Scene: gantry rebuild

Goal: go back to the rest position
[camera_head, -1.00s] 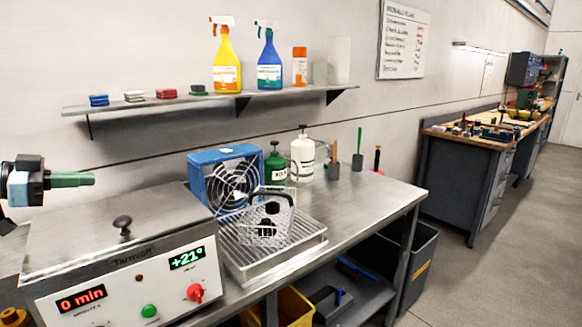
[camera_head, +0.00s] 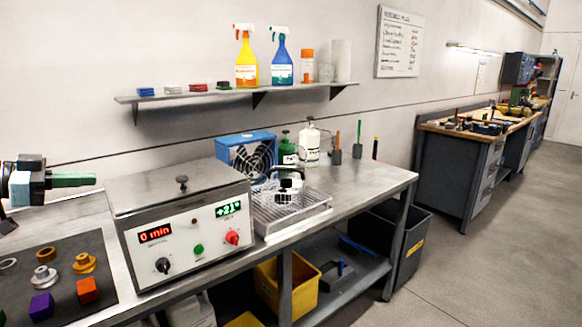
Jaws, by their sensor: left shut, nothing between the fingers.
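My left gripper (camera_head: 72,180) comes in from the left edge, with green fingers pointing right. It is shut and empty, in the air to the left of the ultrasonic-type machine (camera_head: 180,220) with its "0 min" and "+21°" displays. It touches nothing that I can see. My right gripper is not in view.
The steel bench (camera_head: 360,185) carries a wire basket (camera_head: 285,190), a blue fan (camera_head: 247,150) and bottles. A dark mat (camera_head: 60,270) at lower left holds several small parts. A shelf (camera_head: 200,95) runs along the wall. A yellow bin (camera_head: 285,285) stands underneath. Floor at right is clear.

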